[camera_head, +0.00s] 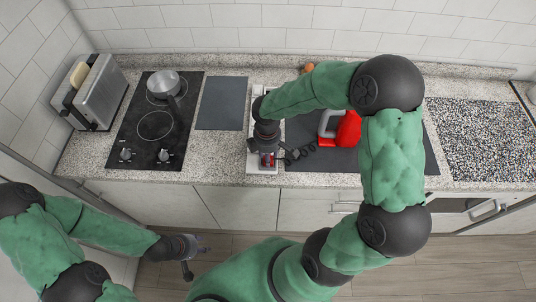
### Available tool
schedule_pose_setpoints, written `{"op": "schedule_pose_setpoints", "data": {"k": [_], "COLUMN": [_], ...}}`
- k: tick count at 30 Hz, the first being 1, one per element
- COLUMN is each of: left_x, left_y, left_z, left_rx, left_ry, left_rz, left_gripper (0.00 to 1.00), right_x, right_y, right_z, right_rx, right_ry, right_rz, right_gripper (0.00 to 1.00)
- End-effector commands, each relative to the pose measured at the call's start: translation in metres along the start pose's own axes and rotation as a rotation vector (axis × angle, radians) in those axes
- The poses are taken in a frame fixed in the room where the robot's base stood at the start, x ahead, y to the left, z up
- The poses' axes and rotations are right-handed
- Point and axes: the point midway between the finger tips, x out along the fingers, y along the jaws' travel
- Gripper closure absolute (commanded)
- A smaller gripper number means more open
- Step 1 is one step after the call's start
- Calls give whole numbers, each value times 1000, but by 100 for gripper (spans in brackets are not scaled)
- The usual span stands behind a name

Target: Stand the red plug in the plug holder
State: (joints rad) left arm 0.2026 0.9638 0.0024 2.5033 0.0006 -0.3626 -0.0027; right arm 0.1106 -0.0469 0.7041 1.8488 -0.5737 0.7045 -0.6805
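A long white holder (263,169), which I take to be the plug holder, lies on the counter near its front edge, partly hidden by my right arm. A small red piece, apparently the red plug (267,160), shows at its front end. Whether it stands in the holder or is held cannot be told. My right gripper (283,157) is right over the holder's front part, next to the red piece; its grip is not clear. My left gripper (196,254) hangs low in front of the cabinets, away from the counter, with its fingers apart and empty.
A toaster (95,92) and a black hob (148,140) with a pot (164,84) stand at the left. A dark mat (222,103) lies left of the holder.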

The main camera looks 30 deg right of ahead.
Motion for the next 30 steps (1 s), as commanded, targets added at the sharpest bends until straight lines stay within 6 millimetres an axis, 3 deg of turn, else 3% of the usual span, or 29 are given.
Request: {"op": "schedule_pose_setpoints", "data": {"k": [12,18,30], "left_x": [-15,-19,-20], "left_y": [5,7,7], "left_z": [1,1,1], "left_rx": [0,0,0], "left_ry": [0,0,0], "left_rz": [0,0,0], "left_gripper": [60,60,60], "right_x": [-79,-108,-119], "right_y": [1,1,0], "right_z": [-1,0,0], "right_rx": [0,0,0], "right_ry": [3,2,1], "right_rz": [6,4,2], "right_gripper": [58,58,58]}}
